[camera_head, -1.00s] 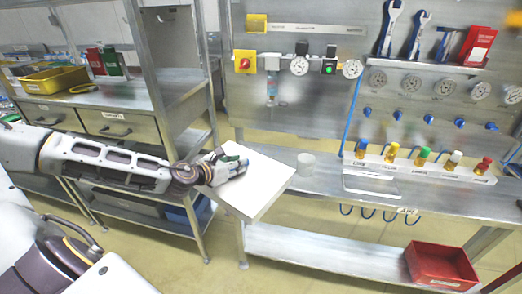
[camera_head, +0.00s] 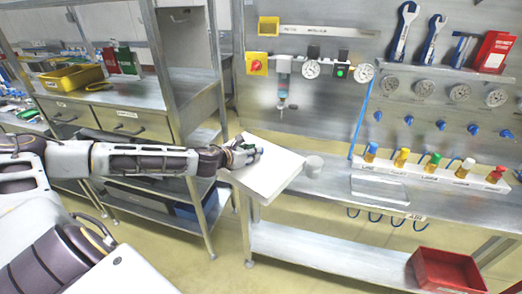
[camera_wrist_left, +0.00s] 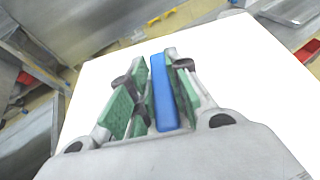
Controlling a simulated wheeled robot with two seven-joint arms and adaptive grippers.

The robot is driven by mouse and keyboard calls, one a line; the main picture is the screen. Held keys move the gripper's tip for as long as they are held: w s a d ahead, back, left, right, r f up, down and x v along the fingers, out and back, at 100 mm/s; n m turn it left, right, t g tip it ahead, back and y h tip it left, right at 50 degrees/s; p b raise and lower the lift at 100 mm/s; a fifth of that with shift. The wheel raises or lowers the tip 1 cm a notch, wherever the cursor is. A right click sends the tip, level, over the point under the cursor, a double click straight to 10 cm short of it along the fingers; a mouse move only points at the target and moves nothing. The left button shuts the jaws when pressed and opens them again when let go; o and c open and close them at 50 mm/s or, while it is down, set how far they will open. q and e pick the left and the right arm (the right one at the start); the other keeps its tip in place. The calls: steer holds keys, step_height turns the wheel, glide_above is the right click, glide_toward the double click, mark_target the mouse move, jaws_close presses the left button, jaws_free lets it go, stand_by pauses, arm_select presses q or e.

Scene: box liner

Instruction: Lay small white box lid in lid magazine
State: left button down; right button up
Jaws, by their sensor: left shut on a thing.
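The small white box lid (camera_head: 276,171) is a flat white plate, held tilted in the head view at the bench's left end. My left gripper (camera_head: 241,153) is shut on it near its left corner. In the left wrist view the gripper (camera_wrist_left: 160,95) has green-padded fingers closed around a blue upright bar (camera_wrist_left: 161,92) standing on the white lid (camera_wrist_left: 235,70). The lid hides part of the bench corner. I cannot tell for sure which thing is the lid magazine; a clear shallow tray (camera_head: 380,190) lies on the bench. My right gripper is not in view.
A red bin (camera_head: 447,270) sits on the lower shelf. A shelf post (camera_head: 175,110) rises left of my gripper.

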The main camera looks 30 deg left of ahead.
mark_target(262, 143)
arm_select(q)
steer(key=shift+w+a+r+p, duration=0.1)
steer(key=shift+w+p, duration=0.05)
steer(key=shift+w, duration=0.3)
steer(key=shift+w+a+p, duration=0.1)
steer(key=shift+w+p, duration=0.05)
steer(key=shift+w, duration=0.3)
steer(key=shift+w+a, duration=0.2)
steer(key=shift+w, duration=0.4)
steer(key=shift+w+a+p, duration=0.25)
steer(key=shift+w+p, duration=0.2)
steer(key=shift+w, duration=0.4)
steer(key=shift+w+a+p, duration=0.25)
steer(key=shift+w+p, duration=0.15)
steer(key=shift+w, duration=0.4)
steer(key=shift+w+a, duration=0.15)
steer(key=shift+w, duration=0.55)
steer(key=shift+w+a+p, duration=0.2)
steer(key=shift+w+p, duration=0.1)
steer(key=shift+w, duration=0.35)
steer(key=shift+w+a+p, duration=0.15)
steer(key=shift+w+p, duration=0.15)
steer(key=shift+w, duration=0.3)
steer(key=shift+f, duration=1.6)
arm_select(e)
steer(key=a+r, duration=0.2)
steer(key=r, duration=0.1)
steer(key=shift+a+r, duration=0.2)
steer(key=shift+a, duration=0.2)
